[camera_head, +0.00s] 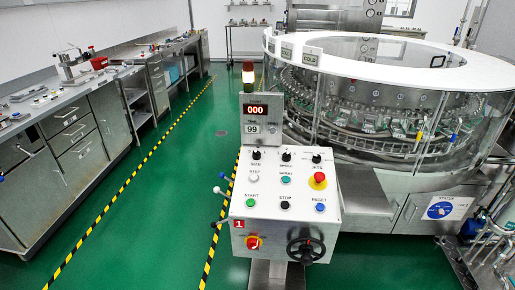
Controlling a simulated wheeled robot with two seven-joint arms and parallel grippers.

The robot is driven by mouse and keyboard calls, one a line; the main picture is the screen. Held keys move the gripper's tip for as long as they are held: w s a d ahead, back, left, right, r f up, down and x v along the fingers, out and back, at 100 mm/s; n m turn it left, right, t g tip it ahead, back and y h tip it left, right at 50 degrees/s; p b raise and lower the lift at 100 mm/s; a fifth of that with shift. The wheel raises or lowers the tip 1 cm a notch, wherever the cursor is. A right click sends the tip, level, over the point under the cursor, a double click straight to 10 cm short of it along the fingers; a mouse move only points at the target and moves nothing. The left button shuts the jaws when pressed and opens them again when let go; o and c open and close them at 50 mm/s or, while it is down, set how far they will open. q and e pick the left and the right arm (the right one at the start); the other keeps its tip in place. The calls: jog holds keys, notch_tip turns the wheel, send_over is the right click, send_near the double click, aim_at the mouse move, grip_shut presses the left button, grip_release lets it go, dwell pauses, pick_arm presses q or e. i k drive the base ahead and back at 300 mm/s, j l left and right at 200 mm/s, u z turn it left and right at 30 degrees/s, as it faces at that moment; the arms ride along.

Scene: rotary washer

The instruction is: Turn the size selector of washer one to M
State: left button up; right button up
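The control panel (268,187) of washer one stands in the middle of the head view, with a red "1" label (238,224) on its front. Three black selector knobs sit in a row along its top. The left one, the size selector (257,155), has a small label below it that seems to read SIZE. Its pointer direction and the letters around it are too small to read. Neither of my grippers is in view, and nothing touches the panel.
A red emergency button (318,178), START (250,202), STOP (285,204) and RESET (320,207) buttons share the panel. A black handwheel (306,249) and ball-ended levers stick out. The round washer (370,110) stands behind right. Green floor (160,220) is clear at left.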

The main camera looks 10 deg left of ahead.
aim_at(256, 156)
jog(key=i+j+z, duration=0.1)
jog(key=i+j, duration=0.15)
jog(key=i+j+z, duration=0.1)
jog(key=i+j, duration=0.15)
jog(key=i+j+z, duration=0.1)
jog(key=i+j, duration=0.15)
jog(key=j, duration=0.2)
jog(key=i+j+z, duration=0.15)
jog(key=j, duration=0.2)
jog(key=i+j+z, duration=0.1)
jog(key=i+j, duration=0.15)
jog(key=i+j+z, duration=0.1)
jog(key=j, duration=0.4)
jog(key=i, duration=0.1)
